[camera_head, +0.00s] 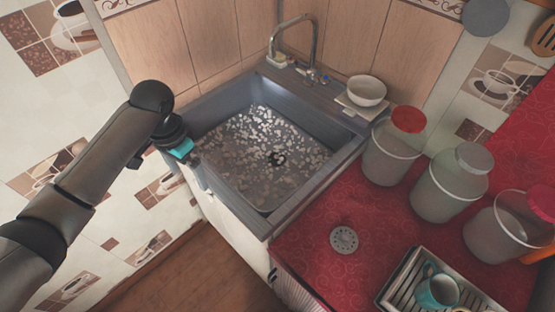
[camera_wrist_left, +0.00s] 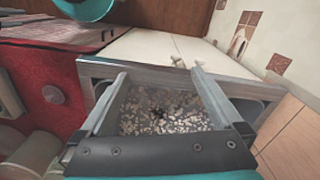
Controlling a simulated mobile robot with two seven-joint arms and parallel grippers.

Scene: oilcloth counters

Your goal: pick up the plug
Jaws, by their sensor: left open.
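The plug appears to be the round, pale grey disc with small holes (camera_head: 344,239), lying flat on the red counter to the right of the sink. In the left wrist view the disc (camera_wrist_left: 53,94) shows at the left, outside the jaws. My left gripper (camera_head: 197,174) is over the left edge of the sink, well apart from the disc. In the wrist view its two fingers (camera_wrist_left: 160,72) are spread with nothing between them. The sink floor and its dark drain show beyond them. My right gripper is not in view.
The grey sink (camera_head: 236,187) has a speckled floor, a dark drain (camera_head: 277,158) and a tall tap (camera_head: 316,45). A white bowl (camera_head: 366,90), several lidded jars (camera_head: 451,182) and a rack with a teal mug (camera_head: 437,291) stand nearby. The counter around the disc is clear.

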